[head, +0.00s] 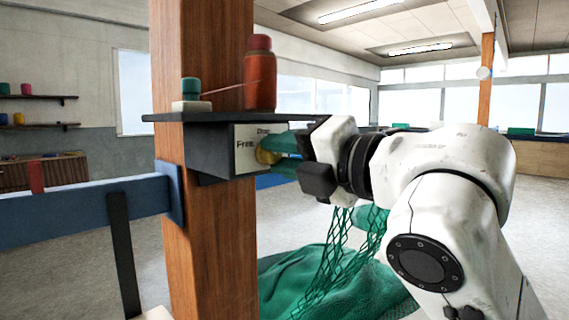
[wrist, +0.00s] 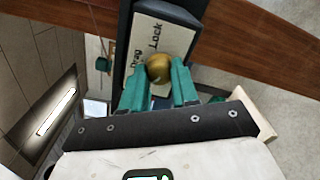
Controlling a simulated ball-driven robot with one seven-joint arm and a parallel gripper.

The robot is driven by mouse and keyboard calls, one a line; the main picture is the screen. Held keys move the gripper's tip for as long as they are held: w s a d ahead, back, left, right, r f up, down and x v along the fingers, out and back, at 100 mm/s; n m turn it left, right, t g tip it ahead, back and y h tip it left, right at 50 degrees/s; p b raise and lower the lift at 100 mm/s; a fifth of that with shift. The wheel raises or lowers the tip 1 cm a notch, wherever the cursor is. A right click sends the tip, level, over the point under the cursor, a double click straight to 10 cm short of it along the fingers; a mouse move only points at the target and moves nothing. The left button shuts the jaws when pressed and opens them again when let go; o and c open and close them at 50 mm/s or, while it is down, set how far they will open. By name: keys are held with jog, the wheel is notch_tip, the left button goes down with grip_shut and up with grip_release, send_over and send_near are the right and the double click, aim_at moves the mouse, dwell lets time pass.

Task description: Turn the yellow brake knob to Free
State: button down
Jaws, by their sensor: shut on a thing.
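The yellow brake knob (head: 266,155) sits on a white label plate (head: 245,143) on a dark box fixed to the wooden post. In the head view the plate reads "Free" at left and "Drag" above. In the wrist view the knob (wrist: 158,68) shows as a rounded golden piece between the teal fingertips, with "Drag" and "Lock" on the plate (wrist: 160,38). My gripper (head: 279,155) reaches in from the right and is shut on the knob; its fingers (wrist: 159,84) flank it. The fingers hide part of the knob, and I cannot tell which mark it points to.
A dark shelf (head: 215,117) just above the box bears a red bottle (head: 260,80) and a small teal-topped item (head: 191,90). The wooden post (head: 210,230) and a blue beam (head: 85,209) stand left. Green netting (head: 325,275) hangs and lies below my arm.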

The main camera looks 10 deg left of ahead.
jog(key=shift+f+n, duration=0.2)
jog(key=shift+n, duration=0.2)
jog(key=c, duration=0.8)
grip_release()
jog(key=shift+r, duration=0.15)
jog(key=shift+c, duration=0.2)
jog(key=shift+d, duration=0.1)
jog(key=v, duration=1)
jog(key=shift+s+d, duration=0.2)
jog(key=shift+s, duration=0.1)
